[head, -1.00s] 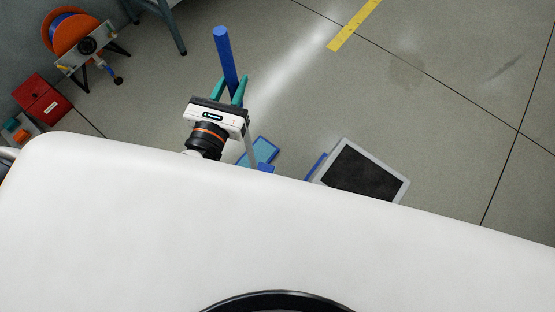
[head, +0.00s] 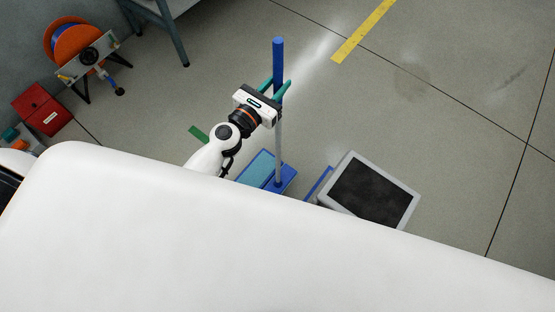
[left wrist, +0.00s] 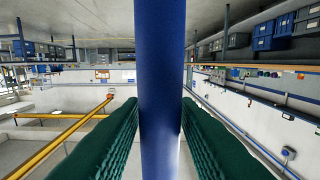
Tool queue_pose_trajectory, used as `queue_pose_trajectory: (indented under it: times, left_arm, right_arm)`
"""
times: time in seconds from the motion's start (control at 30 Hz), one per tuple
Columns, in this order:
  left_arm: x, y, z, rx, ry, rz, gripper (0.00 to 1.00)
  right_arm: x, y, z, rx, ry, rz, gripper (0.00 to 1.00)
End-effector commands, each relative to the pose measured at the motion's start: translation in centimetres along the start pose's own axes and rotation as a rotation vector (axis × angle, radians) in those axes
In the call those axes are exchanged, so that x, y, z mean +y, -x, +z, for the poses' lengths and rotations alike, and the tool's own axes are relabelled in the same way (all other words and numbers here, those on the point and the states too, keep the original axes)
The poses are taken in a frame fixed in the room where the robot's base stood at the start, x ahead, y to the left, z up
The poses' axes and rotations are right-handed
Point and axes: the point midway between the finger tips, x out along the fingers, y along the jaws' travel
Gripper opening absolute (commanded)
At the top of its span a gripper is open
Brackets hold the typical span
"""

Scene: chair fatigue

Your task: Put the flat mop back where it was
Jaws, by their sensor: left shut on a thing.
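The flat mop (head: 278,145) stands close to upright, with a blue grip on top, a thin grey pole and a flat blue foot at the floor. My left gripper (head: 279,85) is shut on its handle, at the lower part of the blue grip. In the left wrist view the blue handle (left wrist: 160,80) runs vertically between the two green fingers. A teal panel with a blue edge (head: 256,168) lies beside the mop's foot; I cannot tell if it is part of the mop. I cannot tell if the foot touches the floor. My right gripper is not in view.
A grey bin with a dark top (head: 372,190) stands right of the mop's foot, with a blue panel (head: 319,185) at its left side. A red box (head: 43,108) and an orange reel (head: 75,42) are at the left. The floor beyond is clear, with a yellow stripe (head: 362,32).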

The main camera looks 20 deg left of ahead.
Motion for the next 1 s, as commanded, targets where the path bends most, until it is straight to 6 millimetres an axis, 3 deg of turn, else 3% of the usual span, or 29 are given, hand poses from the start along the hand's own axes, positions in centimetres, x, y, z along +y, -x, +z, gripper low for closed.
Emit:
queue_pose_trajectory:
  times: [0.23,0.47,0.7,1.0]
  left_arm:
    - [0.0,-0.1,4.4,0.003,0.002,-0.001,0.00]
    - [0.0,-0.1,6.1,0.003,0.001,0.000,0.00]
    - [0.0,-0.2,9.2,0.003,0.003,-0.002,0.00]
    - [0.0,-0.2,9.5,0.003,-0.001,0.000,0.00]
  right_arm:
    - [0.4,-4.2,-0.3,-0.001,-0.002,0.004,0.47]
    - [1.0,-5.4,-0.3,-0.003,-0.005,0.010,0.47]
    - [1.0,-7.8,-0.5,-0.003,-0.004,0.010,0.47]
    - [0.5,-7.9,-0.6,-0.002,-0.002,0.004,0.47]
